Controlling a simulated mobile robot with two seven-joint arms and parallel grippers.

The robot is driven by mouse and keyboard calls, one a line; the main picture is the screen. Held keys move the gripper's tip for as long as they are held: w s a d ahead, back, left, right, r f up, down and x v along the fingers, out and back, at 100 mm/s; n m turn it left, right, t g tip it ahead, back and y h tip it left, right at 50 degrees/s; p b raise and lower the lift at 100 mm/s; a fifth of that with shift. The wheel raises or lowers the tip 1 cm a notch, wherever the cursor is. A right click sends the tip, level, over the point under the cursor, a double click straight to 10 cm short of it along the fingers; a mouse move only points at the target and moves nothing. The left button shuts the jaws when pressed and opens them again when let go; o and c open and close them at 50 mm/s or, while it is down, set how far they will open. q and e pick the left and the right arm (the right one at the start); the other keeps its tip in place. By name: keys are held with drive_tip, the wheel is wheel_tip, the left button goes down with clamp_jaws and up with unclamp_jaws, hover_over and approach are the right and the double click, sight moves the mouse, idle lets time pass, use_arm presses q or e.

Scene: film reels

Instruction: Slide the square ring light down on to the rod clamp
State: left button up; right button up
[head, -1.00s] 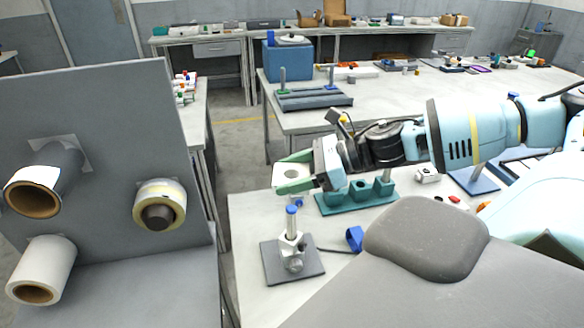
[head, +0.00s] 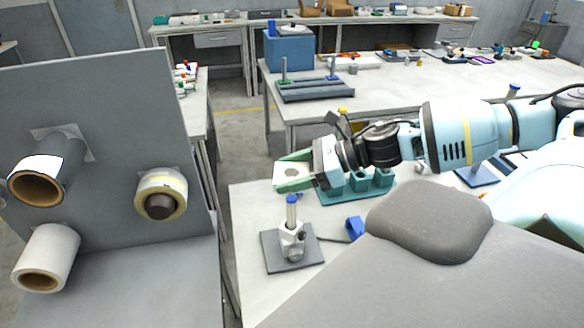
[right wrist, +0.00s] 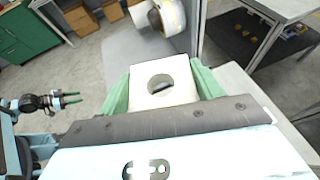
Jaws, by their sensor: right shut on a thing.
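The square ring light (head: 299,170) is a flat pale square with a round hole. My right gripper (head: 294,178) is shut on it, green fingers along two of its sides. The right wrist view shows the light (right wrist: 148,99) level between the fingers, with its hole open. The rod clamp (head: 291,246) is a grey clamp on an upright rod with a blue top, standing on a dark square base. The rod top shows just below the gripper in the head view; I cannot tell whether hole and rod line up. My left gripper (right wrist: 70,97) shows open and empty in the right wrist view.
A grey panel on the left carries several film reels, one yellow-rimmed (head: 161,193). A teal block holder (head: 355,190) stands behind the gripper, and a small blue object (head: 355,227) lies right of the clamp base. The table's left front is otherwise clear.

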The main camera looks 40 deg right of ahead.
sight(291, 198)
drive_tip(key=shift+f, duration=1.1)
use_arm(q)
drive_tip(key=shift+w+r+p, duration=0.35)
drive_tip(key=shift+w+r, duration=0.15)
drive_tip(key=shift+r, duration=0.1)
use_arm(e)
drive_tip(key=shift+f, duration=0.7)
use_arm(q)
drive_tip(key=shift+a, duration=0.1)
use_arm(e)
drive_tip(key=shift+f, duration=0.15)
drive_tip(key=shift+f, duration=1.2)
drive_tip(key=shift+f+p, duration=0.3)
drive_tip(key=shift+f, duration=0.85)
use_arm(q)
drive_tip(key=shift+w+r+t, duration=0.3)
drive_tip(key=shift+w+r, duration=0.2)
drive_tip(key=shift+r, duration=0.1)
use_arm(e)
drive_tip(key=shift+f, duration=0.1)
